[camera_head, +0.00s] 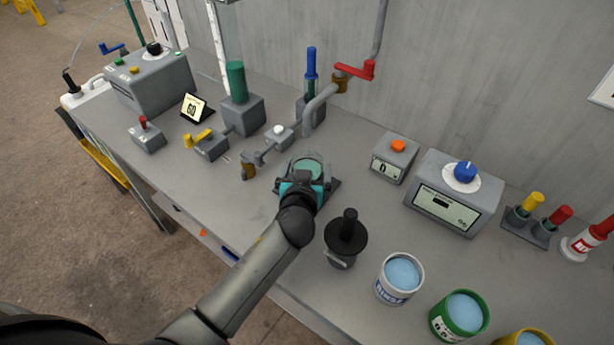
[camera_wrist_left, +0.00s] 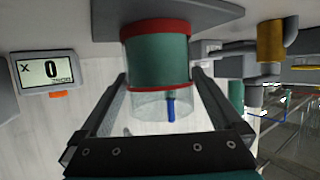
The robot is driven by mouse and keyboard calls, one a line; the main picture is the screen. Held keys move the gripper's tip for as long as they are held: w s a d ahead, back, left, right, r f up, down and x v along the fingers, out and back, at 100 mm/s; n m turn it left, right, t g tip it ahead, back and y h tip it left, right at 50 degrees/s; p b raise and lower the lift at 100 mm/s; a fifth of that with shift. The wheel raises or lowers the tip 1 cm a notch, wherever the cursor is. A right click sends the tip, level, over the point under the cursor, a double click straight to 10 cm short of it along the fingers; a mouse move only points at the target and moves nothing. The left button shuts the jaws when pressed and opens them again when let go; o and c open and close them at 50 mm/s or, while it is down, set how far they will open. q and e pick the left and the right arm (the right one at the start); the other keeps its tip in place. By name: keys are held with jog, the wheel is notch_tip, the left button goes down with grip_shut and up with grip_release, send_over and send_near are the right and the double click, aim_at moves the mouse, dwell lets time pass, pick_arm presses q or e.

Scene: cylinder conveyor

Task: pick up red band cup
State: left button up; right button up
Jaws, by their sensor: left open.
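The red band cup (camera_wrist_left: 158,60) shows large in the left wrist view, which looks upside down. It has green contents, a clear part near its opening, and red bands. It stands on a dark plate (camera_wrist_left: 215,17). In the head view the cup (camera_head: 311,163) is mostly hidden behind my left gripper (camera_head: 303,183). My left gripper (camera_wrist_left: 160,78) is open, with one finger on each side of the cup. I cannot tell whether the fingers touch it. My right gripper is not in view.
A black-lidded pot (camera_head: 346,240) stands right of my left arm. A white cup (camera_head: 400,278) and a green cup (camera_head: 460,316) stand farther right. Pipework with a small valve (camera_head: 268,145) lies just behind left. A display with an orange button (camera_head: 394,158) stands to the right.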

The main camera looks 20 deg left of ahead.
pick_arm(q)
jog(key=shift+c, duration=0.4)
grip_shut()
dwell(0.4)
